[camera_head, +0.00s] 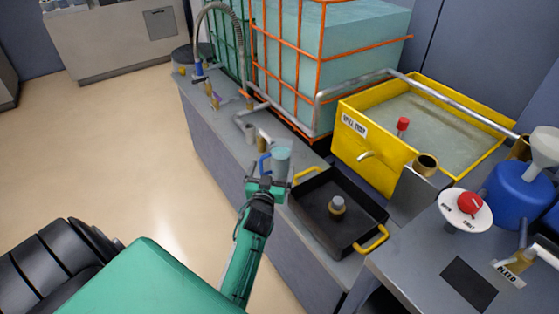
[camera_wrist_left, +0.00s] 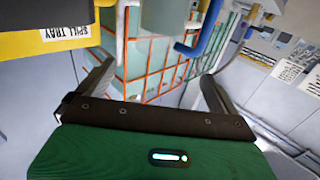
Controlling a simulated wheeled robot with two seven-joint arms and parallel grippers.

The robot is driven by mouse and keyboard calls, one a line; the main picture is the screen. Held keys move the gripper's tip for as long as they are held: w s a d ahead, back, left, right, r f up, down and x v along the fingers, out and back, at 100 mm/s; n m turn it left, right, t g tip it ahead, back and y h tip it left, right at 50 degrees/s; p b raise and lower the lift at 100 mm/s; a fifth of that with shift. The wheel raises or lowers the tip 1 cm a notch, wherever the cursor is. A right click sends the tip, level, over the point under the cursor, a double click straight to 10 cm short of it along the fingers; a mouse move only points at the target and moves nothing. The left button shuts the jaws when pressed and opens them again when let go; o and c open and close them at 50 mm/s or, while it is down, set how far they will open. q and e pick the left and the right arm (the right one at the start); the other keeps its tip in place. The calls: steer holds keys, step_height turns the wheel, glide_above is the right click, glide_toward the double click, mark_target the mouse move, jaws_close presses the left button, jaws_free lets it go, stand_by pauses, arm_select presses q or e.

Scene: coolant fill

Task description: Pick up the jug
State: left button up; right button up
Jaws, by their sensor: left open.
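The jug (camera_head: 281,158) is a grey-teal cylinder with a blue handle on its left side, near the counter's front edge beside the black tray. In the left wrist view the blue handle (camera_wrist_left: 207,30) shows at the top, right of the jug's body (camera_wrist_left: 168,16), which is cut by the frame edge. My left gripper (camera_head: 266,184) is open, just in front of the jug and low against it in the head view. In the left wrist view the space between its fingers (camera_wrist_left: 158,74) is empty. Whether a finger touches the jug is unclear. My right gripper is not in view.
A black tray (camera_head: 318,222) with yellow handles stands right of the jug. A yellow spill tray (camera_head: 372,149) and an orange-caged tank (camera_head: 345,48) stand behind. Small fittings (camera_head: 250,132) line the counter to the left. A red knob (camera_head: 469,203) and blue container (camera_head: 518,196) are at right.

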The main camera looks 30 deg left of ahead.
mark_target(278, 154)
arm_select(q)
steer(key=x, duration=1)
steer(key=shift+d+r, duration=0.1)
steer(key=shift+d, duration=0.05)
steer(key=c, duration=1.9)
steer(key=shift+r, duration=0.15)
